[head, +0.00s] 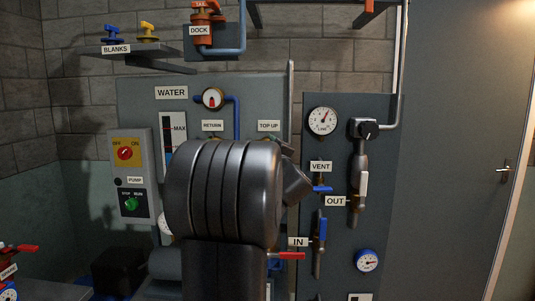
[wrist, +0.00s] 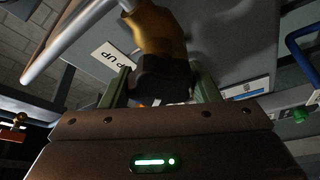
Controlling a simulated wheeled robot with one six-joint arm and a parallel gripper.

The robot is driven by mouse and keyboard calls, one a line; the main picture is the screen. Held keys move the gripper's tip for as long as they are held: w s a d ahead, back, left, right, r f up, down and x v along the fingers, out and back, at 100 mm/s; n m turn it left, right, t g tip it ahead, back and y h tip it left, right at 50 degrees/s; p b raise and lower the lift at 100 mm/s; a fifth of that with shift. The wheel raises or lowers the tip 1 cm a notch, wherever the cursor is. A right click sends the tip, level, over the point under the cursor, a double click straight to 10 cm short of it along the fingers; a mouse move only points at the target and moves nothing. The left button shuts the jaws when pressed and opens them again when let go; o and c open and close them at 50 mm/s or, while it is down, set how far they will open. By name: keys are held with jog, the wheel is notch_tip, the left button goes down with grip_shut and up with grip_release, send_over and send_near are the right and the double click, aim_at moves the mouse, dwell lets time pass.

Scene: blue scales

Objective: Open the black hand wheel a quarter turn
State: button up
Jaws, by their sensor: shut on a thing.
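The black hand wheel (wrist: 164,72) is in the wrist view, on a brass valve body (wrist: 156,32) beside a white label ending in "UP" (wrist: 112,61). My gripper (wrist: 162,84) has a greenish finger on each side of the wheel and is shut on it. The wheel's lower part is hidden by the gripper body, and I cannot tell its angle. In the head view my own arm covers the gripper and the wheel, below the TOP UP label (head: 268,126).
A pale pipe (wrist: 75,40) runs close by at the left of the wrist view. In the head view, the VENT valve's blue lever (head: 322,189), the IN valve's blue lever (head: 322,229) and a red lever (head: 290,256) are right of my arm. The pump switch box (head: 143,201) is left.

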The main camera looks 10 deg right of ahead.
jog(key=n+g+p, duration=0.1)
jog(key=n, duration=0.1)
jog(key=n+g+p, duration=0.1)
jog(key=n, duration=0.1)
jog(key=shift+r+n+y, duration=0.1)
jog(key=shift+n+y, duration=0.2)
jog(key=shift+n+g+p, duration=0.6)
jog(key=shift+n+p, duration=0.5)
jog(key=shift+n, duration=0.7)
jog(key=shift+f, duration=0.2)
jog(key=o, duration=1)
jog(key=s, duration=0.4)
jog(key=s+d+r, duration=0.1)
jog(key=s, duration=0.8)
jog(key=shift+s+d+r, duration=0.15)
jog(key=shift+s+d, duration=0.05)
jog(key=shift+s, duration=0.15)
jog(key=shift+w, duration=0.1)
